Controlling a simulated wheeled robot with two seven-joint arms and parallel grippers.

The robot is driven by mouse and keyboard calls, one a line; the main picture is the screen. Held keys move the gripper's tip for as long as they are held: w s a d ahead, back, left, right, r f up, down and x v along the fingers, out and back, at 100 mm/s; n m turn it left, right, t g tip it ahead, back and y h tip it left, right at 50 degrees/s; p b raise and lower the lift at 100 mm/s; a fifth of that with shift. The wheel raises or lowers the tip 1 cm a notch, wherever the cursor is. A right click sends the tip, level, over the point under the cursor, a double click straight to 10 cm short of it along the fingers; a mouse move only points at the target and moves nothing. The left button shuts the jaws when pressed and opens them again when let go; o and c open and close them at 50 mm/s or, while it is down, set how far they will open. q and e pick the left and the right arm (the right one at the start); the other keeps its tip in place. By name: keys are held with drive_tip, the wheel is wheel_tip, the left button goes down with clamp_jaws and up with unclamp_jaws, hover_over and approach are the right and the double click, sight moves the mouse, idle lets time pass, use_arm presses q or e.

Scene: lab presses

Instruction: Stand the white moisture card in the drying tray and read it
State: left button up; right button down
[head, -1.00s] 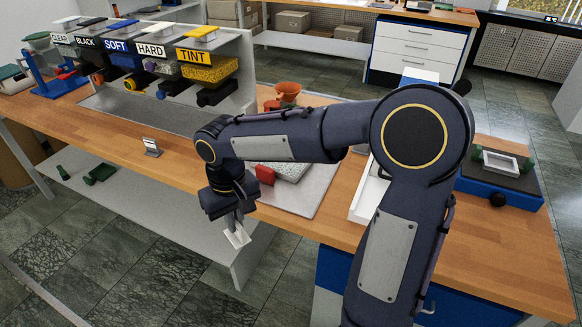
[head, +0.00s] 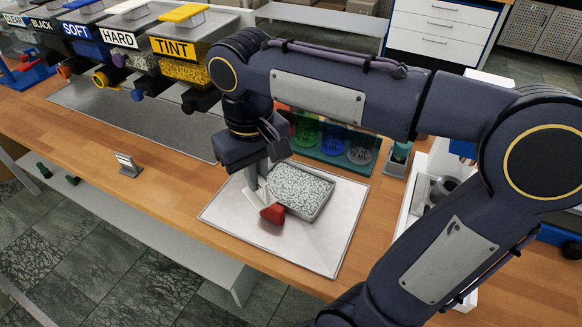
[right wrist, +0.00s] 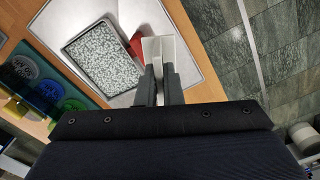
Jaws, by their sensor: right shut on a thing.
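My right gripper (head: 257,178) is shut on the white moisture card (head: 255,194), which hangs below the fingers in the head view. In the right wrist view the card (right wrist: 158,50) sticks out beyond the fingertips (right wrist: 158,82). The drying tray (head: 309,217), a shallow grey tray filled with pale speckled granules, lies on a light grey mat. The card is beside the tray, at its left in the head view, and not standing in the granules. Its exact height over the mat is hard to tell. My left gripper is not in view.
A red piece (head: 272,213) lies at the tray's near corner, close to the card. The grey mat (head: 318,246) is bare in front. Green and blue discs (head: 333,143) stand behind. A small metal holder (head: 128,165) stands on the bench at left. Labelled dispensers (head: 178,48) line the back left.

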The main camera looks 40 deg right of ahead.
drive_tip(key=shift+w+d, duration=0.2)
drive_tip(key=shift+d, duration=0.15)
drive_tip(key=w+d+f, duration=0.1)
drive_tip(key=d+f, duration=0.2)
drive_tip(key=d, duration=0.1)
drive_tip(key=w+d+f, duration=0.2)
drive_tip(key=d+f, duration=0.1)
drive_tip(key=d, duration=0.1)
drive_tip(key=w+d+f, duration=0.2)
drive_tip(key=d+f, duration=0.1)
drive_tip(key=shift+w+d+f, duration=0.15)
drive_tip(key=shift+d+f, duration=0.05)
drive_tip(key=shift+d, duration=0.2)
drive_tip(key=shift+w+d+f, duration=0.1)
drive_tip(key=shift+d+f, duration=0.1)
drive_tip(key=shift+f, duration=1.55)
